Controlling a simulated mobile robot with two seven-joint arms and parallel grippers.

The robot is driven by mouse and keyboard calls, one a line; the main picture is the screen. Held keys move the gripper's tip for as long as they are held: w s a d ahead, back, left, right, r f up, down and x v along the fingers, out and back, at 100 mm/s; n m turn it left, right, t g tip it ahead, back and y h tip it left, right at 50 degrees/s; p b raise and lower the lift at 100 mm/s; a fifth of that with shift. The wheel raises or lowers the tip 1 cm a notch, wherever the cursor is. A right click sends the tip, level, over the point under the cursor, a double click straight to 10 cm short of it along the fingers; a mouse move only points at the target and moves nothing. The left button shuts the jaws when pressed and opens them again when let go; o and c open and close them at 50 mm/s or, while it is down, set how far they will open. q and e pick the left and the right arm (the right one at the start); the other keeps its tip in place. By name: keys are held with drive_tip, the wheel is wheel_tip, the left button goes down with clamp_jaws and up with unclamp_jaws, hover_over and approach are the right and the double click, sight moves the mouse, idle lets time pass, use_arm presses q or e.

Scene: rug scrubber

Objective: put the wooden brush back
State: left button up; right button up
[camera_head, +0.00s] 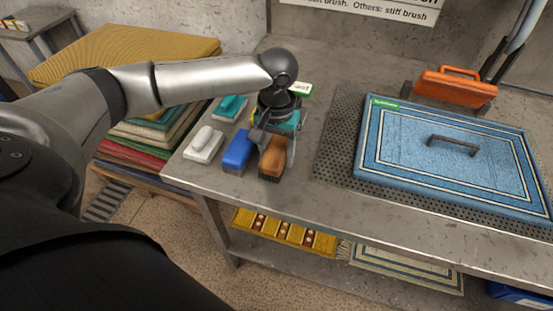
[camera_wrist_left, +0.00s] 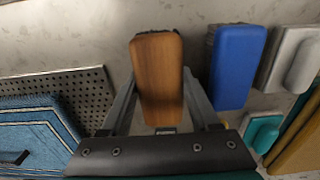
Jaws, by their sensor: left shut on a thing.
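The wooden brush (camera_head: 272,158) has a brown wooden back and stands near the front left of the metal table, just right of a blue brush (camera_head: 237,152). My left gripper (camera_head: 272,143) is over it from above, with its fingers on both sides of the brush. In the left wrist view the wooden brush (camera_wrist_left: 158,80) lies between the two fingers of the left gripper (camera_wrist_left: 158,100), which is shut on it. The blue brush (camera_wrist_left: 236,66) is close beside one finger. Whether the wooden brush touches the tabletop is hard to tell. My right gripper is not in view.
A white brush (camera_head: 204,144) and a teal brush (camera_head: 230,108) are left of the blue one. A blue rug (camera_head: 400,150) with a dark handle lies on a perforated mat (camera_head: 330,165) to the right. An orange tool (camera_head: 455,87) is behind it. Folded rugs (camera_head: 150,125) are stacked left of the table.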

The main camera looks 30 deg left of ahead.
sight(276, 150)
use_arm(q)
drive_tip(key=shift+f, duration=0.8)
drive_tip(key=shift+f, duration=0.1)
drive_tip(key=o, duration=1.3)
wheel_tip(276, 150, up, 12)
drive_tip(key=p, duration=0.3)
drive_tip(key=shift+s, duration=0.1)
